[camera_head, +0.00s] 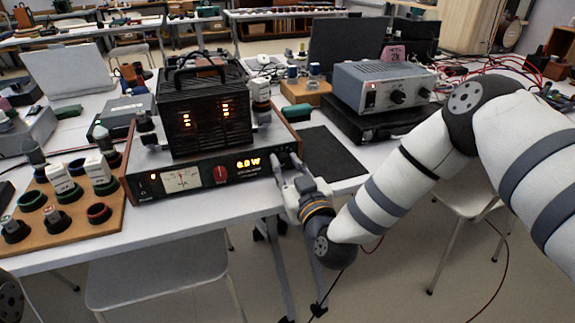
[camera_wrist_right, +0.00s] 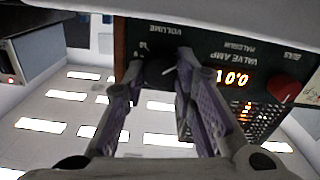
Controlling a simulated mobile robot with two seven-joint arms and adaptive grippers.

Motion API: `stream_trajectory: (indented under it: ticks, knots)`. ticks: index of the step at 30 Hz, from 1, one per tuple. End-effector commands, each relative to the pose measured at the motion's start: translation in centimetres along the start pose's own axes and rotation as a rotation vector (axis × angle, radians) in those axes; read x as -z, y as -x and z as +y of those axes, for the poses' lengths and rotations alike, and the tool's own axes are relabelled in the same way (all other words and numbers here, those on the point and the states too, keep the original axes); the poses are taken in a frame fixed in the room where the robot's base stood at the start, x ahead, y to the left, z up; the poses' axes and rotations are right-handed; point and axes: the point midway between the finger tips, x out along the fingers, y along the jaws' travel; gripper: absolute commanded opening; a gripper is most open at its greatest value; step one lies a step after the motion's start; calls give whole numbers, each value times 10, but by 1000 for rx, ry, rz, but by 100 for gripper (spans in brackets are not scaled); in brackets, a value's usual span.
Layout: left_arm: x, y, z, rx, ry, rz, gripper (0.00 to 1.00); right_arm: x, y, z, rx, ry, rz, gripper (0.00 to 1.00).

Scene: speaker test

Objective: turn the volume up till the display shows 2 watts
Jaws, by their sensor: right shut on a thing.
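The valve amp (camera_head: 195,180) stands at the front edge of the white table, with a black caged top and a wood-sided front panel. Its display (camera_head: 248,164) glows orange and reads 0.0 W; it also shows upside down in the right wrist view (camera_wrist_right: 232,77). The black volume knob (camera_wrist_right: 160,73) is under the VOLUME label, between my right gripper's fingers. My right gripper (camera_head: 284,168) is at the right end of the panel, shut on this knob, which it mostly hides in the head view. My left gripper is not in view.
A red knob (camera_head: 220,174) and a lit needle meter (camera_head: 182,180) are on the same panel. A wooden board (camera_head: 62,228) with several round parts lies at left. A grey power supply (camera_head: 383,88) stands behind at right. A dark mat (camera_head: 333,153) lies right of the amp.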

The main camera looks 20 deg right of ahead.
Motion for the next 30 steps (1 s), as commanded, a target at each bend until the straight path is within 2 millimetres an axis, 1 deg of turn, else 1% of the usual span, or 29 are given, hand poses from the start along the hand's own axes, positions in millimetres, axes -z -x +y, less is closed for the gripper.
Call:
stream_trajectory:
  ticks: [7,18,24,30]
  knots:
    - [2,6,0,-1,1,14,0,0,0,0,0,-211,-1,0]
    - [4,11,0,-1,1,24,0,-1,0,0,-1,-541,-2,0]
    - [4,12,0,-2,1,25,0,-1,0,0,0,-675,-3,0]
    - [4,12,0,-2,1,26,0,-2,0,0,0,-763,-3,0]
